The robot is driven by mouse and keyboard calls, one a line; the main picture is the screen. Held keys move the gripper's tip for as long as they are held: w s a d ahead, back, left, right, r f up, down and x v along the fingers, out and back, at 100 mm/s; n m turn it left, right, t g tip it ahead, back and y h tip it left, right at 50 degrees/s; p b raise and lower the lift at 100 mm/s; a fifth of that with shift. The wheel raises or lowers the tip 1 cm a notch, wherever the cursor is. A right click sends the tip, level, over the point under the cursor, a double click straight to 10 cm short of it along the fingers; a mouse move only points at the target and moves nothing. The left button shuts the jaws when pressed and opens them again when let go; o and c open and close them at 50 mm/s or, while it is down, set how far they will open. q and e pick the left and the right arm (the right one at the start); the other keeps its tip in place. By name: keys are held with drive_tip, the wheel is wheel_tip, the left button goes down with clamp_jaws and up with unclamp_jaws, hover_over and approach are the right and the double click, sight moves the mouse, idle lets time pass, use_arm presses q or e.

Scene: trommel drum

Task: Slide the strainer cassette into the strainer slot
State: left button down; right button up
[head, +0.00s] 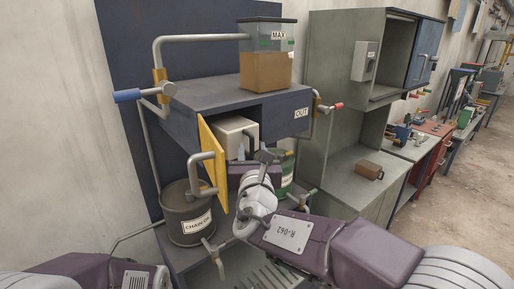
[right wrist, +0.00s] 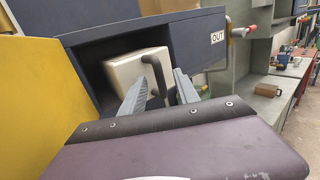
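The strainer cassette, a cream box (head: 233,131) with a grey bar handle, sits in the dark front opening of the blue-grey cabinet, which I take to be the strainer slot. The box (right wrist: 125,72) and its handle (right wrist: 155,68) also show in the right wrist view. My right gripper (head: 253,157) is in front of the box. In the right wrist view its fingers (right wrist: 162,80) stand apart, with the handle showing between them; contact cannot be told. The box's depth inside is hidden. Part of my left arm shows at lower left, its gripper out of view.
A yellow door (head: 213,168) with a grey handle stands open left of the opening. A dark drum (head: 188,214) stands below it, and a green container (head: 285,168) is behind my right gripper. A clear tank (head: 266,66) stands on the cabinet. A brown box (head: 369,170) lies on the right bench.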

drive_tip(key=s+d+r+p, duration=0.6)
drive_tip(key=d+r+p, duration=0.3)
drive_tip(key=r, duration=0.2)
drive_tip(key=shift+d, duration=0.4)
drive_tip(key=shift+s+d, duration=0.1)
drive_tip(key=shift+s, duration=0.05)
